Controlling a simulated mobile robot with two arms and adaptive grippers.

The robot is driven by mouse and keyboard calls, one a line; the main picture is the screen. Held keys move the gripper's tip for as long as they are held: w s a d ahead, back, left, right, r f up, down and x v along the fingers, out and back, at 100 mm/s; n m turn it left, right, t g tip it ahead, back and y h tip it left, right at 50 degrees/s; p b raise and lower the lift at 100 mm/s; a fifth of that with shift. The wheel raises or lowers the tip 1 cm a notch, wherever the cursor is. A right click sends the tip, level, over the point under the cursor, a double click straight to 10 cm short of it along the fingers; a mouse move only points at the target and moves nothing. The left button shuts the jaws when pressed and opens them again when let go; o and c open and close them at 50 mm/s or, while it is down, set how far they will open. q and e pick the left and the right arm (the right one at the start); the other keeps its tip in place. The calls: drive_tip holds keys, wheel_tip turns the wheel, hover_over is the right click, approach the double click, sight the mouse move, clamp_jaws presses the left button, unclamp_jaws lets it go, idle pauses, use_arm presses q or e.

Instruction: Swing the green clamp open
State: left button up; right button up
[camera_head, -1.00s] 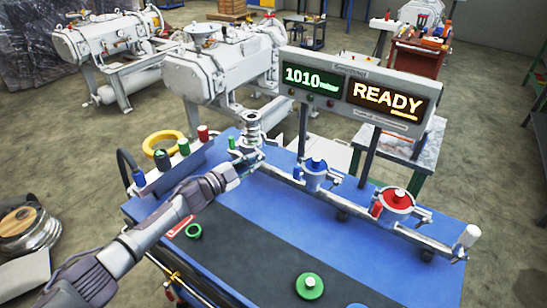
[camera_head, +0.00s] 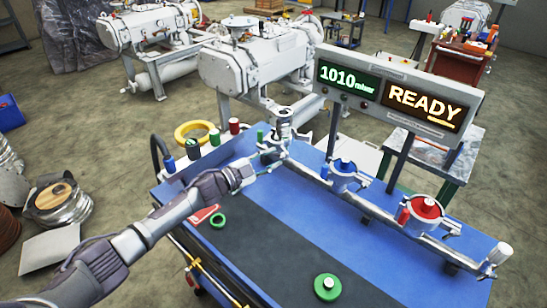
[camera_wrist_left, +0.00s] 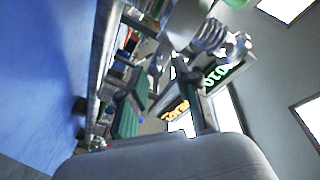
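The green clamp (camera_head: 261,137) is at the left end of the metal pipe line, beside the upright metal fitting (camera_head: 284,122). Its green handle stands up on the left side; I cannot tell whether the clamp is open. My left gripper (camera_head: 268,170) is just in front of the clamp, apart from its green handle. In the left wrist view, the two finger pads (camera_wrist_left: 134,104) stand apart with nothing clearly held between them. A metal fitting (camera_wrist_left: 208,36) is close by there, with a bit of green at the top edge. My right gripper is not in view.
A blue valve (camera_head: 343,166) and a red valve (camera_head: 425,207) sit along the pipe (camera_head: 385,218). Several coloured caps stand at the left edge. The display panel (camera_head: 398,88) stands behind.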

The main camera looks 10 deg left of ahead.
use_arm(q)
drive_tip(key=v, duration=1)
drive_tip(key=shift+s+a, duration=0.2)
drive_tip(key=shift+a, duration=0.15)
